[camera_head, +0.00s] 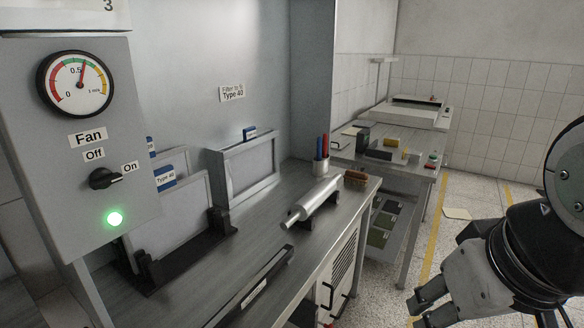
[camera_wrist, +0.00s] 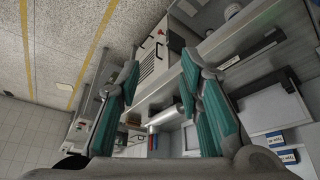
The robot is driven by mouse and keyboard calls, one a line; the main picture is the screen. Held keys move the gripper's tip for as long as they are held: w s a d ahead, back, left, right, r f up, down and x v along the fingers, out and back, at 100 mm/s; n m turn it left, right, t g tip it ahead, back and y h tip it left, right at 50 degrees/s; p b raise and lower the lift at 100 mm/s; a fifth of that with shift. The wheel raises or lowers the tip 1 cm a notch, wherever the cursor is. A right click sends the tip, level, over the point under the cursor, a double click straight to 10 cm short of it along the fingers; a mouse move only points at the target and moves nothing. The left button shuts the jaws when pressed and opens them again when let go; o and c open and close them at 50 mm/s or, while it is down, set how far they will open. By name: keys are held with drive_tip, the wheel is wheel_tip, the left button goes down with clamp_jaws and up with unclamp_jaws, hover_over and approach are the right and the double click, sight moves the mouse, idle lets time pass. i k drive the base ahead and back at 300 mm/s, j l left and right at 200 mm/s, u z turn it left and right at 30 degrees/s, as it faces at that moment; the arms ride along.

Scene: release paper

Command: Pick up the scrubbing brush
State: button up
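A small brown block that looks like the scrubbing brush (camera_head: 355,176) lies near the far right corner of the grey workbench (camera_head: 262,228). It is just right of a metal roller (camera_head: 317,200). My gripper (camera_head: 428,308) is at the lower right in the head view, out over the floor and well apart from the brush. In the wrist view its two teal-padded fingers (camera_wrist: 160,72) stand wide apart with nothing between them. I cannot make out the brush clearly in the wrist view.
A cup of red and blue pens (camera_head: 321,158) stands behind the roller. Framed screens (camera_head: 248,172) stand along the wall. A second bench (camera_head: 405,156) with small items is farther back. A sheet (camera_head: 457,213) lies on the floor. The floor between bench and gripper looks clear.

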sight(355, 178)
drive_tip(key=i+l, duration=0.4)
drive_tip(key=i, duration=0.15)
drive_tip(key=i+l, duration=0.45)
drive_tip(key=i+l+z, duration=0.1)
drive_tip(key=i+l, duration=0.3)
drive_tip(key=i, duration=0.2)
drive_tip(key=i+l, duration=0.4)
drive_tip(key=i, duration=0.15)
drive_tip(key=i+l+z, duration=0.1)
drive_tip(key=i+l, duration=0.3)
drive_tip(key=i, duration=0.15)
